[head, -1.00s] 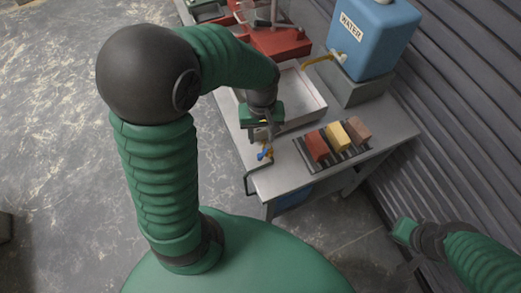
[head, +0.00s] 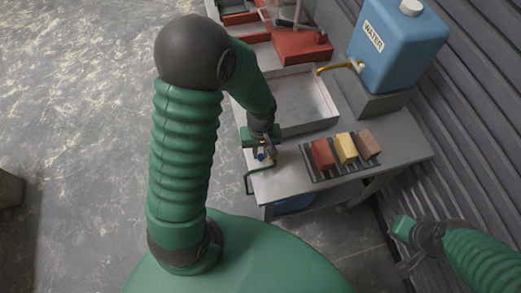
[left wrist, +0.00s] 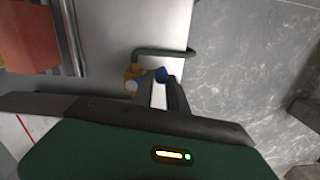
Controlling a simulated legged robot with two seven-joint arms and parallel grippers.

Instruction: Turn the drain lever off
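The drain lever (head: 261,156) is a small blue handle on a brass valve by the front left corner of the workbench. In the left wrist view the blue lever (left wrist: 161,75) shows between my fingertips, beside the brass valve body (left wrist: 131,80). My left gripper (head: 265,150) is right at the valve, pointing down. In the left wrist view its fingers (left wrist: 160,85) are apart with bench showing between them; I cannot tell whether they touch the lever. My right gripper (head: 408,258) hangs at the lower right, away from the bench.
A dark drain pipe (head: 250,180) bends off the bench edge by the valve. A rack (head: 316,174) with red, yellow and brown blocks stands to the right. Behind are a pale tray (head: 325,104), a blue water tank (head: 400,50) and red tubs (head: 300,48). Open floor lies left.

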